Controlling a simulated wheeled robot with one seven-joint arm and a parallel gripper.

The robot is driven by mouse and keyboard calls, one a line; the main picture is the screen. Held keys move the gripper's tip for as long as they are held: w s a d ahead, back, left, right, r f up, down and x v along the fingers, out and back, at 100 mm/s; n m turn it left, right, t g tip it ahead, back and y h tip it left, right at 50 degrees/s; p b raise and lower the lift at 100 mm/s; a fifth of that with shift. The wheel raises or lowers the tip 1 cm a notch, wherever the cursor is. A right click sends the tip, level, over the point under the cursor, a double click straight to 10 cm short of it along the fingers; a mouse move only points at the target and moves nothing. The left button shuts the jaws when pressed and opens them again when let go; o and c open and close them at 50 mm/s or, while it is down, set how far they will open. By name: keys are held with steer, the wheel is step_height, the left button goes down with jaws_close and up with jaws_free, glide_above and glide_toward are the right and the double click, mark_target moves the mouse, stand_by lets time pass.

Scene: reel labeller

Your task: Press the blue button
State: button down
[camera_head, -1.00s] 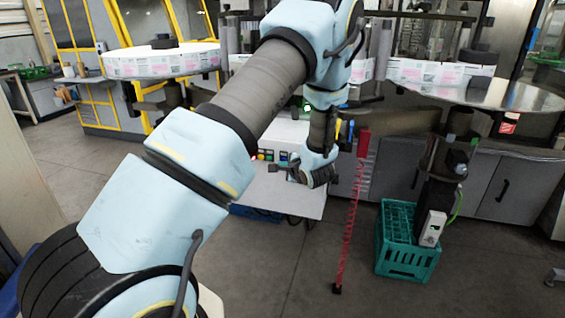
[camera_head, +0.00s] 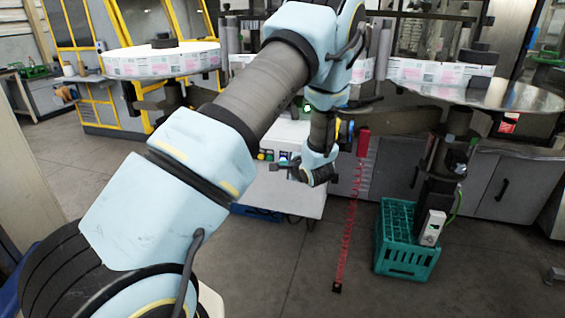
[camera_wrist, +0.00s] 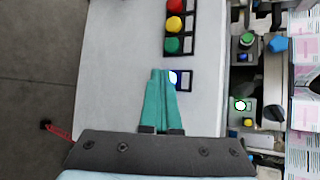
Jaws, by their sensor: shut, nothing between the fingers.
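The blue button (camera_wrist: 174,78) shows in the wrist view as a bright white-blue spot on a small dark plate (camera_wrist: 185,80) on the light panel. My gripper (camera_wrist: 162,73) has its teal fingers together, with nothing between them. The fingertips lie just left of the button in the picture and partly cover its edge. I cannot tell whether they touch it. In the head view my gripper (camera_head: 290,172) is beside the light cabinet's panel, and the blue button there is small, near the lit row.
In the wrist view, a red button (camera_wrist: 174,6), a yellow button (camera_wrist: 174,24) and a green button (camera_wrist: 172,45) line up above the blue one. A green crate (camera_head: 405,262) stands on the floor at right. A red coiled hose (camera_head: 350,220) hangs in front.

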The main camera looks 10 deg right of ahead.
steer(key=shift+s+a+p, duration=0.35)
steer(key=shift+s+a, duration=0.05)
steer(key=shift+s, duration=0.35)
steer(key=shift+s, duration=0.1)
steer(key=shift+s+a+p, duration=0.2)
steer(key=shift+s+a, duration=0.2)
steer(key=shift+s, duration=0.3)
steer(key=shift+s+a+p, duration=0.15)
steer(key=shift+s+a, duration=0.25)
steer(key=shift+s, duration=0.3)
steer(key=shift+s+a+p, duration=0.2)
steer(key=shift+s+a, duration=0.2)
steer(key=shift+s, duration=0.3)
